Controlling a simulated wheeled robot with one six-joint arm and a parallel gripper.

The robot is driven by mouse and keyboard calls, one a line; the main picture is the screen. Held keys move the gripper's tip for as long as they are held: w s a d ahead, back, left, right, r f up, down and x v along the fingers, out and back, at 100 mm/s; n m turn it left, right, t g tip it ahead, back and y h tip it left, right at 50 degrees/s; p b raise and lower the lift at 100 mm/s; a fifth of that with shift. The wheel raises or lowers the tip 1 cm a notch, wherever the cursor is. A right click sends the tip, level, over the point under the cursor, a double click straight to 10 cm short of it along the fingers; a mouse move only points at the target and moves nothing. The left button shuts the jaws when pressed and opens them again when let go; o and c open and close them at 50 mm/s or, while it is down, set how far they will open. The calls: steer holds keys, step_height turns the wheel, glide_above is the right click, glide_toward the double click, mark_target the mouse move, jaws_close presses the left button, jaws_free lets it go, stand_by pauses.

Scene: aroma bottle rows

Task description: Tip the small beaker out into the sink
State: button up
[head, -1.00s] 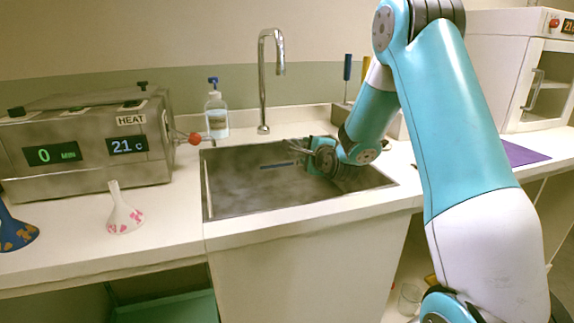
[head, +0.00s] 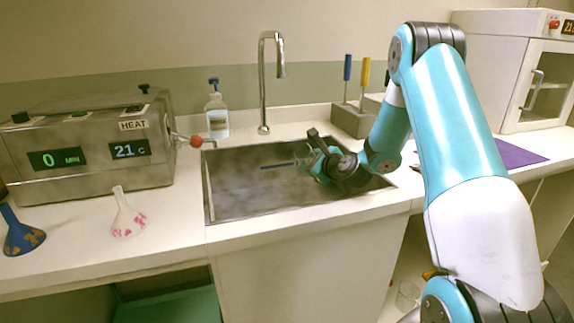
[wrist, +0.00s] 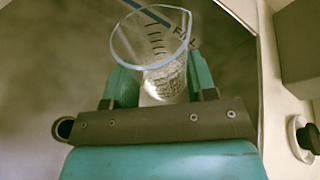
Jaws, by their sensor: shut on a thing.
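The small beaker (wrist: 150,48) is clear glass with dark graduation marks. In the wrist view it sits between the two teal fingers of my gripper (wrist: 160,85), which is shut on it. Pale, speckled matter shows in its lower part; I cannot tell whether this is contents or what lies behind the glass. In the head view my gripper (head: 313,160) is over the right part of the sink (head: 235,205), where the beaker is hard to make out. A blue line marked FILL shows on the sink behind the beaker's rim.
The tap (head: 263,85) and a pump bottle (head: 217,112) stand behind the sink. A steel heater box (head: 85,150) is at left, with a white funnel (head: 127,218) and a blue funnel (head: 22,235) before it. A tool holder (head: 352,122) stands behind my arm.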

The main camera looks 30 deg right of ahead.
steer(key=shift+d, duration=0.1)
steer(key=d+m+y+p, duration=0.1)
steer(key=d+m+p, duration=0.1)
steer(key=p, duration=0.1)
steer(key=shift+s+d+m, duration=0.1)
steer(key=shift+m, duration=0.2)
steer(key=shift+d+f+m+y+p, duration=0.25)
steer(key=shift+d+m+y+p, duration=0.35)
steer(key=shift+m, duration=0.2)
steer(key=shift+d+f+m+y+p, duration=0.15)
steer(key=shift+d+m+y+p, duration=0.15)
steer(key=shift+m, duration=0.1)
steer(key=d+r+p, duration=0.4)
steer(key=d+r, duration=0.1)
steer(key=shift+a+p, duration=0.1)
steer(key=shift+p, duration=0.2)
